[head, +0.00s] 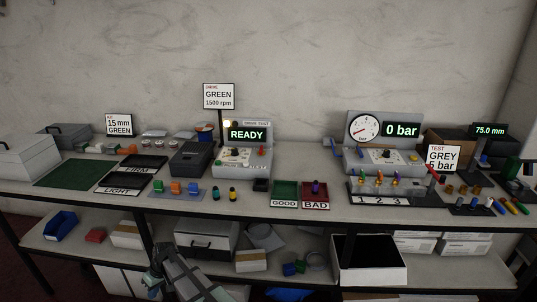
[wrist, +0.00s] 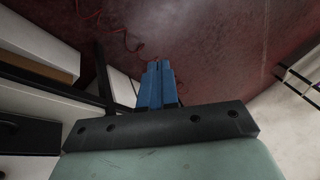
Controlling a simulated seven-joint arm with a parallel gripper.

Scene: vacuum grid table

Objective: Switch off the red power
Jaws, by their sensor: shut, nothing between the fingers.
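The drive test unit (head: 243,150) stands on the bench near the middle in the head view. Its display (head: 248,135) reads READY in green, and a small lamp at its upper left glows pale yellow. A small red control (head: 262,152) shows at the right of its sloped front; its exact form and position are too small to tell. My gripper (wrist: 158,68) shows in the wrist view with its blue fingers together and empty, over dark red floor. In the head view my arm is low, in front of the lower shelf, apart from the unit.
A pressure unit (head: 384,150) reading 0 bar stands to the right. GOOD (head: 285,192) and BAD (head: 316,204) trays and small coloured parts lie in front. A dark box (head: 190,160) stands left of the drive unit. A red cord (wrist: 133,48) lies on the floor.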

